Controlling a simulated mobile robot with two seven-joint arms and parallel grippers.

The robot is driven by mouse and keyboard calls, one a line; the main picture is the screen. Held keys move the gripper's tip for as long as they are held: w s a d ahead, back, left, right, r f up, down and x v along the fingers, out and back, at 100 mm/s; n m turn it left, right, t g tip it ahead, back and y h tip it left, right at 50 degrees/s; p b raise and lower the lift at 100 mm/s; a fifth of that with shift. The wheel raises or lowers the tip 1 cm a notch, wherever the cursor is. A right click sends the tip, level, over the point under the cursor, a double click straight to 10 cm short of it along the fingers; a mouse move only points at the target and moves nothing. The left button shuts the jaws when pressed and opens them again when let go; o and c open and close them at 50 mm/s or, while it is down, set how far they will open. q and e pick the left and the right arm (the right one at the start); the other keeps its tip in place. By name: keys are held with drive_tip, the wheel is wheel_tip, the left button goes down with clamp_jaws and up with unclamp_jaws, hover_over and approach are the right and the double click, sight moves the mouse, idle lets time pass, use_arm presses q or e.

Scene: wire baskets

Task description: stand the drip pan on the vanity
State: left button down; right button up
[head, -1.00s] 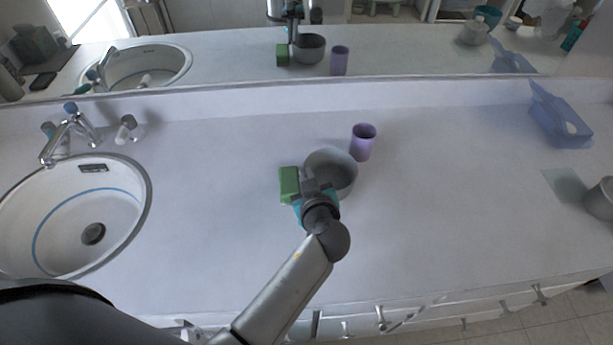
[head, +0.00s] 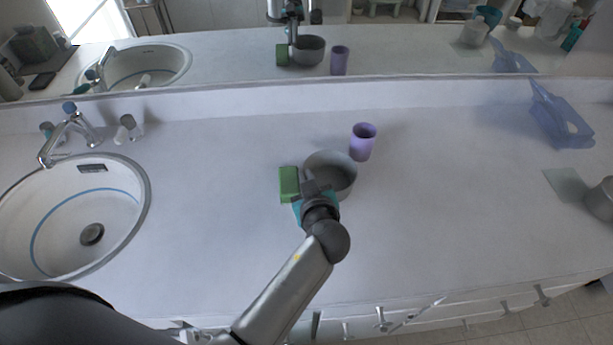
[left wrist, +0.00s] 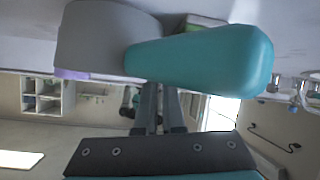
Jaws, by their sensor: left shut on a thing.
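The drip pan (head: 335,170) is a round grey vessel on or just above the white vanity top (head: 220,230); I cannot tell if its base touches. It looks upright in the head view. My left gripper (head: 315,190) is shut on the pan at its near side. In the left wrist view, the pan's grey wall (left wrist: 100,42) and teal handle (left wrist: 205,58) lie across the fingers (left wrist: 160,100). The arm hides part of the pan's near side. My right gripper is not in view.
A green box (head: 288,184) stands close left of the pan, and a purple cup (head: 362,143) stands close behind it. A sink (head: 90,215) is at left. A blue dustpan-like item (head: 560,120) and a grey container (head: 602,198) are at right. The mirror runs behind.

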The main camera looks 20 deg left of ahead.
use_arm(q)
drive_tip(key=shift+f+b, duration=0.35)
drive_tip(key=shift+b, duration=0.05)
idle(0.4)
drive_tip(key=c, duration=0.9)
unclamp_jaws()
drive_tip(key=shift+c, duration=0.2)
